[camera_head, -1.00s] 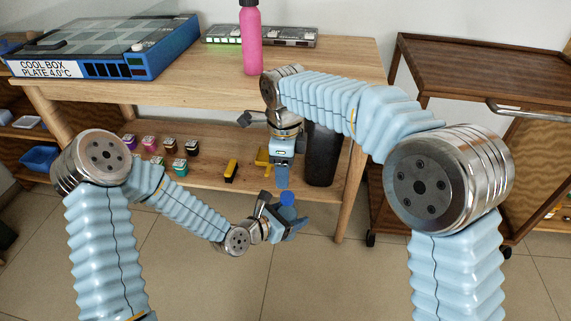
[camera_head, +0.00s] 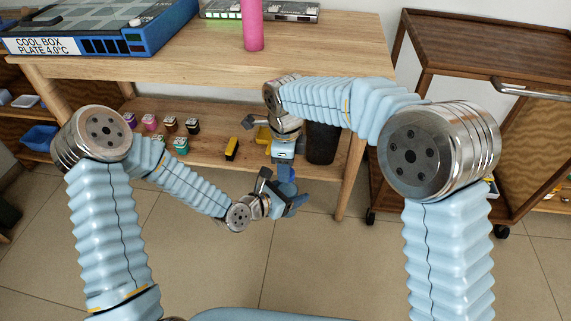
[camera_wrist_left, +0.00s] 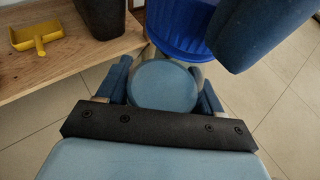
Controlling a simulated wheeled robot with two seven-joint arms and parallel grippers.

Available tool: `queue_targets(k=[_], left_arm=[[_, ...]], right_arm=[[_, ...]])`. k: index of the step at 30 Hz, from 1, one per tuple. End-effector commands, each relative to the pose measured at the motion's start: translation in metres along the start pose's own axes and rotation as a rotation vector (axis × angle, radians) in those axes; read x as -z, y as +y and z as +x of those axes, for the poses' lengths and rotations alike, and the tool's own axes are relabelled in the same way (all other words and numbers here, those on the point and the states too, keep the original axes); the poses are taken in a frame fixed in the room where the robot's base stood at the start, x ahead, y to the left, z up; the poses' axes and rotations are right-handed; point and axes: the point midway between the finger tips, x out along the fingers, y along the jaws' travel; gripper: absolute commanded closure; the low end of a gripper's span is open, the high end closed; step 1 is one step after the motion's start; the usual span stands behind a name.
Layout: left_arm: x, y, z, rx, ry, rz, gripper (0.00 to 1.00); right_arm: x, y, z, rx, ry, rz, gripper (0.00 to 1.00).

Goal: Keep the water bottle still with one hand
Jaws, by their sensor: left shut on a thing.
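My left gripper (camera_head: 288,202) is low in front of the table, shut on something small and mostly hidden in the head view. In the left wrist view a round, light-blue thing (camera_wrist_left: 162,86) sits between its dark-blue fingers; it looks like the water bottle seen from an end, but I cannot be sure. A ribbed, bright-blue cap-like part (camera_wrist_left: 184,28) shows beyond it. My right gripper (camera_head: 285,175) points down just above the left one; a dark-blue part, likely its finger, is close to the cap. Whether it grips the cap is hidden.
A pink bottle (camera_head: 252,25) stands on the wooden table (camera_head: 150,68), beside a blue cool box plate (camera_head: 165,40). Small coloured pots, a yellow scoop (camera_head: 263,135) and a dark bin (camera_head: 321,143) are on the lower shelf. A brown cart (camera_head: 450,45) stands right. The floor in front is clear.

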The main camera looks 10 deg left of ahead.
Motion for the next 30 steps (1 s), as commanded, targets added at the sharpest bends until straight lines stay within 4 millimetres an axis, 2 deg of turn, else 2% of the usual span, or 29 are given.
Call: queue_targets(k=[1,4,7,9,11,18,21,25,30], left_arm=[[-0.0002,-0.0018,-0.0003,0.004,0.0,0.003,1.0],[-0.0001,-0.0022,-0.0004,0.005,0.0,0.003,1.0],[0.0,-0.0026,-0.0005,0.006,0.0,0.003,1.0],[0.0,-0.0029,-0.0006,0.007,0.0,0.004,1.0],[0.0001,-0.0031,-0.0006,0.008,0.0,0.004,1.0],[0.0002,-0.0043,-0.0007,0.01,0.001,0.005,1.0],[0.0003,-0.0048,-0.0008,0.012,0.001,0.006,1.0],[0.0002,-0.0055,-0.0008,0.013,0.001,0.007,1.0],[0.0001,-0.0063,-0.0007,0.015,0.001,0.008,1.0]], right_arm=[[0.001,-0.0023,-0.0006,0.006,-0.001,0.002,0.84],[0.0013,-0.0028,-0.0007,0.007,-0.001,0.003,1.0],[0.0015,-0.0032,-0.0009,0.008,-0.001,-0.014,1.0],[0.0016,-0.0031,-0.001,0.009,-0.001,-0.086,1.0],[0.002,-0.0028,-0.0011,0.009,0.0,-0.202,1.0],[0.0032,0.0004,-0.0018,0.012,0.003,-0.935,1.0],[0.0042,0.0014,-0.002,0.012,0.005,-1.197,1.0],[0.005,0.0019,-0.0023,0.013,0.007,-1.41,1.0],[0.0049,0.0021,-0.0028,0.014,0.009,-1.485,1.0]])
